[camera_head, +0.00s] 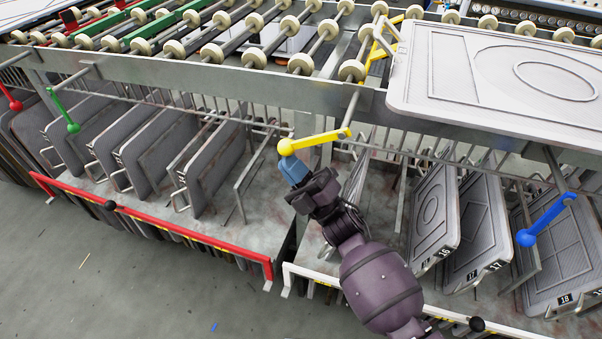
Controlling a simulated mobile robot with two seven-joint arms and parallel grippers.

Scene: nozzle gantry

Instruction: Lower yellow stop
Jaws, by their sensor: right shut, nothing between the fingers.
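A yellow lever (322,138) with a round ball end (285,147) sticks out to the left from the front rail of the roller gantry. A yellow stop (378,50) stands up among the rollers at the top, beside the large grey plate. My right gripper (290,166) has blue fingertips right below the ball end of the yellow lever. The fingers are shut with nothing between them. Whether they touch the ball cannot be told. My left gripper is not in view.
A green lever (66,115), a red lever (12,100) and a blue lever (543,220) hang along the same rail. A large grey plate (440,75) lies on the rollers at right. Racks of upright plates (213,168) stand below, behind red (150,226) and white front bars.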

